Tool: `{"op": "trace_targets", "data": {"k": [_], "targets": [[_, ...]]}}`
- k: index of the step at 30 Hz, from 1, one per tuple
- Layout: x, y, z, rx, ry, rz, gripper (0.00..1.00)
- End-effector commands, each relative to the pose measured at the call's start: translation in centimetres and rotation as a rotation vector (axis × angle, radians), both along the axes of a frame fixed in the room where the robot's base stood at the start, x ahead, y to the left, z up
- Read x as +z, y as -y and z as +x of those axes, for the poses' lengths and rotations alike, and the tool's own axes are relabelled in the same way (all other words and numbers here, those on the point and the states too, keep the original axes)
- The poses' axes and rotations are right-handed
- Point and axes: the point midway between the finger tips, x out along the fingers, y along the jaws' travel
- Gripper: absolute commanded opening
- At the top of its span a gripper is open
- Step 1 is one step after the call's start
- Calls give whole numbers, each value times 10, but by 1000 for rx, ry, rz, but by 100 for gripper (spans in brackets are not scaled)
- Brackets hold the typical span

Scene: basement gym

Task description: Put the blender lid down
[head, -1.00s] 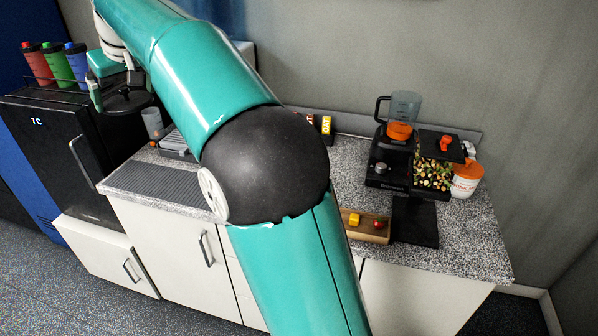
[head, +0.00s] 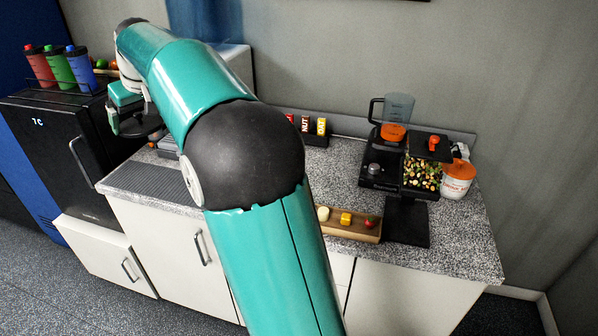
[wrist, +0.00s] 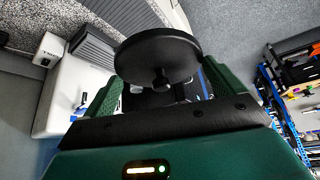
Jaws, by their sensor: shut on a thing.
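The blender lid is a round black disc with a knob (wrist: 158,55), large in the wrist view. My gripper (wrist: 166,86) is shut on it, with green fingers on either side of the knob. In the head view the lid (head: 140,124) and my gripper (head: 120,112) are at the left, in front of the black fridge and near the counter's left end. I cannot tell whether the lid touches anything below. The blender (head: 384,165) stands at the right of the counter, its clear jar (head: 397,108) open on top with orange contents.
My arm hides the middle of the counter (head: 455,235). A ribbed drain mat (head: 150,181) lies at its left. A wooden tray (head: 345,232) with food pieces, a black board (head: 407,222), a nut container (head: 423,172) and a white-and-orange jar (head: 458,180) are at the right. Bottles (head: 62,70) stand on the fridge.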

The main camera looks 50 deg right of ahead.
Motion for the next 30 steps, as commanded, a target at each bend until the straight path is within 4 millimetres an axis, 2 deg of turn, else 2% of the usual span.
{"op": "trace_targets", "data": {"k": [1,5,9,14,18,21,24,27,30], "targets": [[-11,34,-9,-45,0,2,68],[-41,103,-34,-136,1,4,68],[-73,173,-71,-235,3,5,68],[-109,242,-125,-351,3,4,68],[-140,292,-180,-451,1,-1,68],[-158,318,-215,-512,3,-5,68],[-170,333,-241,-555,1,-7,68],[-177,341,-254,-575,1,-11,68],[-183,347,-253,-580,1,-10,68]]}}
